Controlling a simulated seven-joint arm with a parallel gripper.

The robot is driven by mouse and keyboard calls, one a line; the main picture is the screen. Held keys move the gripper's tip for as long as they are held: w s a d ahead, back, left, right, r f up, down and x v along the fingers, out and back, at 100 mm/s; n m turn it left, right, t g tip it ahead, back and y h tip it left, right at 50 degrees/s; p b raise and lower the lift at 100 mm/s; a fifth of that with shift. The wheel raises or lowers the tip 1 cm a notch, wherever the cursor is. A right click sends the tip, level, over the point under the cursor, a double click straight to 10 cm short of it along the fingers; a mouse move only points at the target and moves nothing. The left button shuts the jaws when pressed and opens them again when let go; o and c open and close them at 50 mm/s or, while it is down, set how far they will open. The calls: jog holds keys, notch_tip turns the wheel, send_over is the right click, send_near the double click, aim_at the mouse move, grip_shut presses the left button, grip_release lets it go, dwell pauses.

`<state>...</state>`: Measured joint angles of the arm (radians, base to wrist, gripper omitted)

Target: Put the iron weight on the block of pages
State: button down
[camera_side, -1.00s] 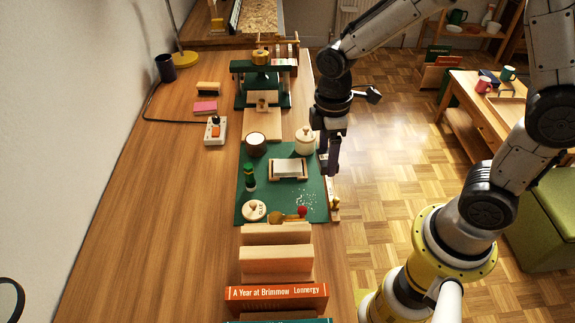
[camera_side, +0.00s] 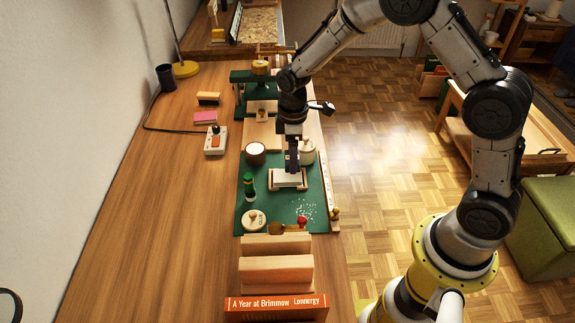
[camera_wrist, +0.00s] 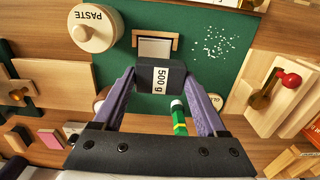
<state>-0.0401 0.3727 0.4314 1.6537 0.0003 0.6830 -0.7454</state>
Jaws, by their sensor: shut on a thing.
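My gripper (camera_side: 291,162) is shut on the iron weight, a dark block with a white "500 g" label (camera_wrist: 160,80), held between both purple fingers in the wrist view. The block of pages (camera_side: 288,180) is a small white slab in a wooden holder on the green mat. It also shows in the wrist view (camera_wrist: 155,46), partly covered by the weight. My gripper is above the block in the side view, where its fingers hide part of it. I cannot tell the exact gap between weight and pages.
A dark cup (camera_side: 255,154) is behind left. Wooden blocks (camera_side: 276,270) stand in front.

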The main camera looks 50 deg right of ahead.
aim_at(287, 176)
jog(key=shift+w+f, duration=0.9)
jog(key=shift+f, duration=1.55)
jog(key=shift+f, duration=0.1)
grip_release()
jog(key=shift+s+f, duration=0.1)
